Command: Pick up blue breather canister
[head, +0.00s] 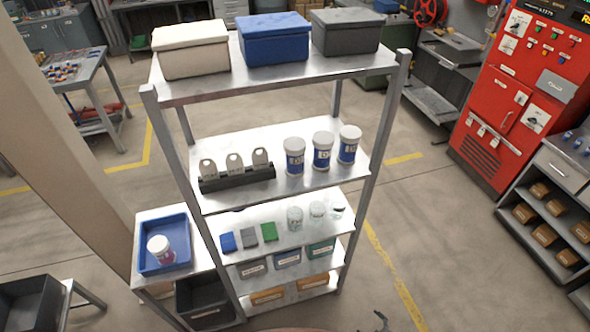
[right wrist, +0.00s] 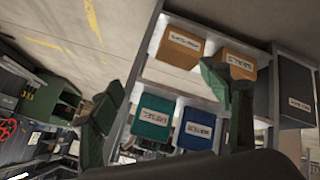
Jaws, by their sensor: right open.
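Three white canisters with blue labels stand upright in a row on the upper middle shelf board: a left one (head: 294,157), a middle one (head: 322,151) and a right one (head: 349,145). Another white canister (head: 160,249), with a purple-pink label, sits in a blue tray (head: 146,262) left of the rack. My right gripper (right wrist: 165,95) is open and empty in the right wrist view, its dark green fingers spread before the lower bins. Only a dark tip of it shows at the bottom edge of the head view (head: 381,321). My left gripper is not in view.
The metal rack (head: 376,150) has upright posts at its corners. White, blue (head: 274,40) and grey lidded boxes stand on top. A black holder with white tags (head: 236,179) is left of the canisters. Clear jars (head: 295,217) and labelled bins are below. Floor right of the rack is clear.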

